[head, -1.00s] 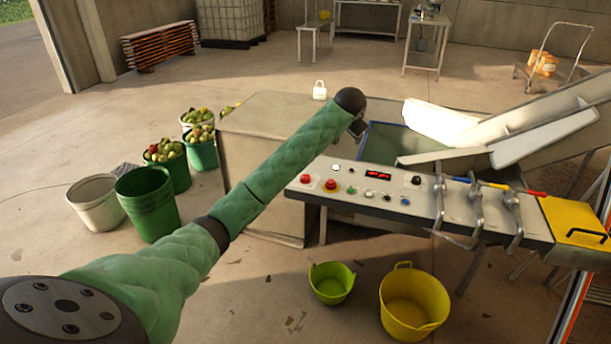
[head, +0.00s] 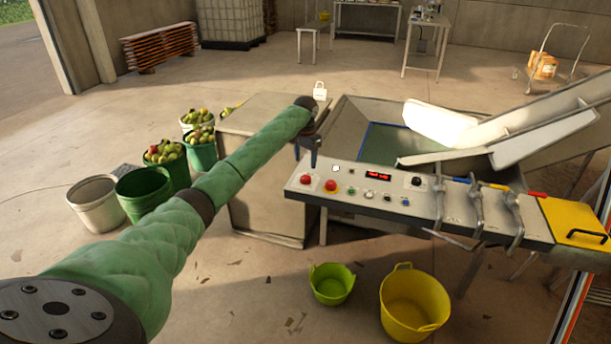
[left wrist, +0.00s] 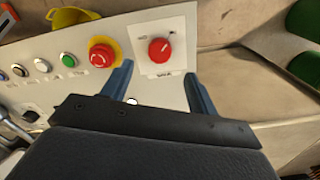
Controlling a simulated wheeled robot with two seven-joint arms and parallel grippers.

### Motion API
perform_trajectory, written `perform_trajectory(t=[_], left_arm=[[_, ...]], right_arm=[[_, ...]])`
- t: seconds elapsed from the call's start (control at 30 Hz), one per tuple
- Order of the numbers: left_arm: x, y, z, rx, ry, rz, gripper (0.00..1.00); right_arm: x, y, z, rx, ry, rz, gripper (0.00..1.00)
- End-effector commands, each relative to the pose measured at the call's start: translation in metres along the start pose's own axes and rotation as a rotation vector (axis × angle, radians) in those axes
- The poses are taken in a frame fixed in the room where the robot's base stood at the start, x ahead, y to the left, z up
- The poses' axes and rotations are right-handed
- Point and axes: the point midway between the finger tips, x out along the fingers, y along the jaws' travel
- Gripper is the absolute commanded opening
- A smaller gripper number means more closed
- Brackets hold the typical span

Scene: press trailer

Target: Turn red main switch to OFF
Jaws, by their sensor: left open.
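The red main switch (head: 305,179) is a round red knob at the left end of the control panel (head: 420,207). In the left wrist view the knob (left wrist: 160,50) sits on a white plate with a pale pointer mark; its lettering is too small to read. My left gripper (head: 306,160) is open and empty, just above and behind the panel's left end. In the left wrist view its two blue fingers (left wrist: 159,73) lie to either side of the plate, with the knob beyond the tips and no visible contact. My right gripper is not in view.
A red mushroom button (left wrist: 102,55) on a yellow ring is close beside the switch. Small buttons, a red display (head: 377,176) and metal levers (head: 477,207) lie further right.

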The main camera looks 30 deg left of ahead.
Motion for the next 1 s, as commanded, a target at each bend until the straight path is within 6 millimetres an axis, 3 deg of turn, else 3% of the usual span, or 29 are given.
perform_trajectory(t=[0.2,0.5,0.93,1.0], left_arm=[[0.025,0.001,0.0,0.003,-0.001,-0.001,0.59],[0.064,0.0,0.0,0.002,0.0,-0.002,0.59],[0.075,0.0,0.0,0.002,0.002,-0.003,0.59],[0.075,0.0,0.0,0.002,0.002,-0.003,0.47]], right_arm=[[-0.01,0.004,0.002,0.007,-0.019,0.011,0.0],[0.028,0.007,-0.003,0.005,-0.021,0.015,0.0],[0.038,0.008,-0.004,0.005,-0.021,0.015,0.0],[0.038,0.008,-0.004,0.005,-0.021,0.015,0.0]])
